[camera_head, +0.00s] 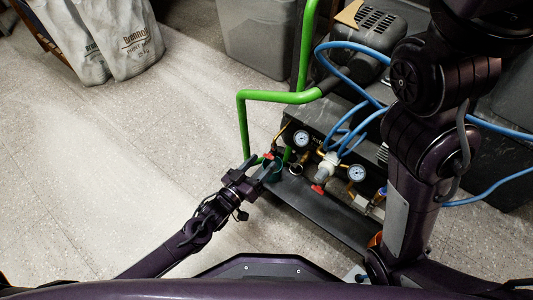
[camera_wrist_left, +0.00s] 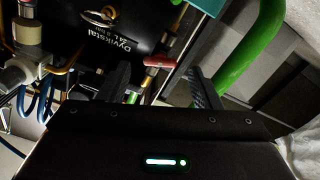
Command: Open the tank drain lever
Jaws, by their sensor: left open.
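The tank (camera_wrist_left: 85,28) is dark with white lettering, in the upper left of the left wrist view. A small red lever (camera_wrist_left: 160,62) with a brass fitting shows beside it. My left gripper (camera_wrist_left: 159,72) is open, with one finger on each side of the red lever; I cannot tell if either touches it. In the head view the left gripper (camera_head: 260,166) is at the near left corner of the compressor, with a bit of red (camera_head: 268,156) by its fingertips. My right arm (camera_head: 412,150) stands at the right; its gripper is not in view.
A green tube frame (camera_head: 270,97) rises close beside my left gripper. Gauges (camera_head: 357,173), another red handle (camera_head: 317,189) and blue hoses (camera_head: 345,133) crowd the compressor's front. Floor at the left is clear up to the sacks (camera_head: 110,38).

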